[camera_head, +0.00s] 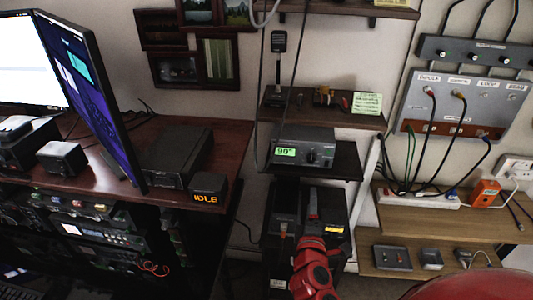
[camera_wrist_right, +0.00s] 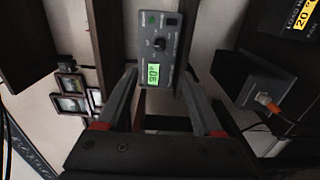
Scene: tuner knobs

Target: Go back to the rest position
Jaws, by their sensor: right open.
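The tuner box (camera_head: 303,152) is grey with a lit green display, which seems to read 90, and a dark knob (camera_head: 312,156). It sits on a dark wall shelf. My right gripper (camera_head: 313,204) is below and in front of that shelf, pointing up toward it, on my red wrist. In the right wrist view the two fingers (camera_wrist_right: 158,80) are spread apart with nothing held between them. The tuner box (camera_wrist_right: 141,32) shows there beyond the fingertips, turned sideways, with its knob apart from them. My left gripper is out of view.
A wooden desk (camera_head: 100,190) with monitors and an IDLE sign (camera_head: 205,198) stands at left. Dark boxes (camera_head: 283,240) are behind my right gripper. A patch panel (camera_head: 465,105) with cables hangs at right above wooden shelves (camera_head: 455,213).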

